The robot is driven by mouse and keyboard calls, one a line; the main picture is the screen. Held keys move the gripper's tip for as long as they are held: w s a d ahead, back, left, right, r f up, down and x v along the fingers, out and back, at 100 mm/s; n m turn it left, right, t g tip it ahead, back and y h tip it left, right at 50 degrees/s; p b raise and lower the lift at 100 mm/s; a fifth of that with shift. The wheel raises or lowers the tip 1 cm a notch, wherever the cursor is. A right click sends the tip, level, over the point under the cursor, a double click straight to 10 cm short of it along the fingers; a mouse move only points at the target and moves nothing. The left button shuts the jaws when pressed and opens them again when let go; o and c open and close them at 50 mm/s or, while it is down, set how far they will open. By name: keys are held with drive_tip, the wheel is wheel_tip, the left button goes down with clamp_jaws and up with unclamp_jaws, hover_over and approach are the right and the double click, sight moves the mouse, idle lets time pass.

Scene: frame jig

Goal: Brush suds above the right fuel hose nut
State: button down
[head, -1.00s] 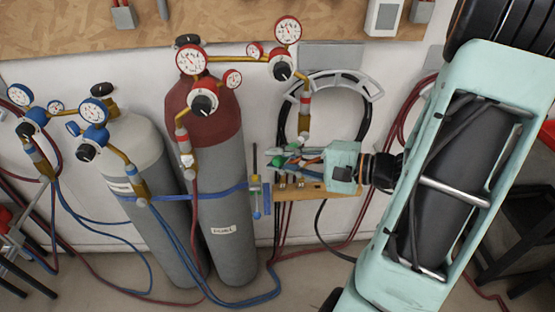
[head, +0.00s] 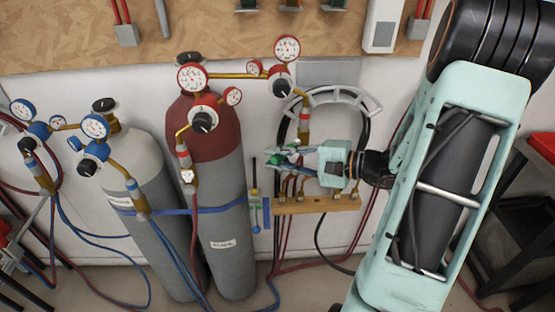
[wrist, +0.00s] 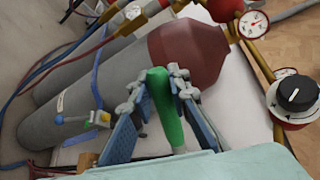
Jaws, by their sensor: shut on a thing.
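My gripper (head: 282,157) is shut on a green-handled brush (wrist: 166,110). It holds the brush in the air, in front of the wall and right of the red-topped fuel cylinder. The green handle shows between the fingers in the wrist view; I cannot make out the bristles or any suds. The right fuel regulator (head: 282,85) has red-rimmed gauges. Its outlet (head: 303,118) hangs down just above and right of my fingers in the head view. The hose nut at its lower end is small and partly hidden by my gripper.
A fuel cylinder (head: 214,160) and a grey cylinder (head: 140,150) stand to the left, strapped in blue. A wooden rail (head: 330,203) with brass fittings lies below my gripper. A small coloured holder (head: 256,212) hangs at its left end. A hose hanger (head: 330,95) is behind.

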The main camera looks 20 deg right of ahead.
drive_tip(key=shift+w+d, duration=0.3)
drive_tip(key=shift+w, duration=0.65)
idle(0.5)
drive_tip(key=d+b, duration=0.1)
drive_tip(key=d, duration=0.1)
drive_tip(key=s+d, duration=0.1)
drive_tip(key=d, duration=0.1)
drive_tip(key=shift+s+b, duration=0.15)
drive_tip(key=shift+b, duration=0.25)
drive_tip(key=shift+a, duration=0.1)
drive_tip(key=shift+w+a+b, duration=0.2)
drive_tip(key=shift+a+b, duration=0.15)
drive_tip(key=shift+a, duration=0.65)
drive_tip(key=shift+w+a+b, duration=0.2)
drive_tip(key=shift+a+b, duration=0.1)
drive_tip(key=shift+a, duration=0.7)
